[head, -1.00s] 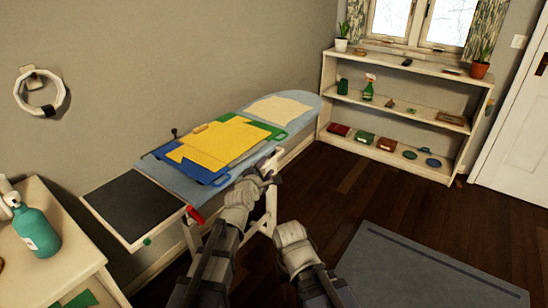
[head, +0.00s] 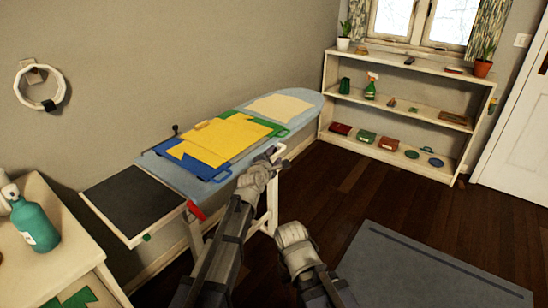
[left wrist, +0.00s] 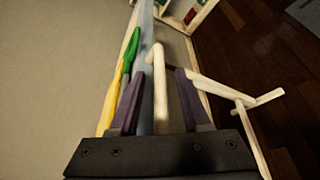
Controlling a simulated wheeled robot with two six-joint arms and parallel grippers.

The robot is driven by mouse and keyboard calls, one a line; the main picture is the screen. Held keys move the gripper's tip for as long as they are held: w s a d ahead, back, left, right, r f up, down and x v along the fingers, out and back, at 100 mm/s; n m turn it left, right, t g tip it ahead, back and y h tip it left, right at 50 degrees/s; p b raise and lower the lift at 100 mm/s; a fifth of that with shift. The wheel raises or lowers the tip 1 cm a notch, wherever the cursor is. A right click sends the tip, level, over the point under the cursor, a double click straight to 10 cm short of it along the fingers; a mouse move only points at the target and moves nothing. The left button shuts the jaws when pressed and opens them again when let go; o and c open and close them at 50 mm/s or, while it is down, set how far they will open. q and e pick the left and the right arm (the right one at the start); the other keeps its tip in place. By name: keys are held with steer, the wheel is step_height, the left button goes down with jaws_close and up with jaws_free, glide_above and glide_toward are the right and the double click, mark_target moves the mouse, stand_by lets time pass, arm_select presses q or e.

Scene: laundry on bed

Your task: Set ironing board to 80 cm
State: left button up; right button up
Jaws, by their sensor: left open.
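The ironing board (head: 190,183) stands along the wall, with a light blue cover and pale legs (head: 272,208). A yellow folded piece (head: 222,140) lies on it over blue and green flat pieces. A dark panel (head: 135,199) is at its near end, with a red part (head: 196,210) beside it. My left gripper (head: 274,156) is at the board's right edge. In the left wrist view its fingers (left wrist: 160,95) are apart, with a pale rod (left wrist: 159,75) between them. Contact cannot be told. My right arm is low in the middle; its fingers are hidden.
A table with a teal bottle (head: 35,226) is at the left. A pale shelf (head: 400,106) with small objects stands at the back right. A grey mat (head: 430,270) lies on the floor at right. Dark floor is clear between the board and the shelf.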

arm_select(q)
jaws_close()
stand_by(1.3)
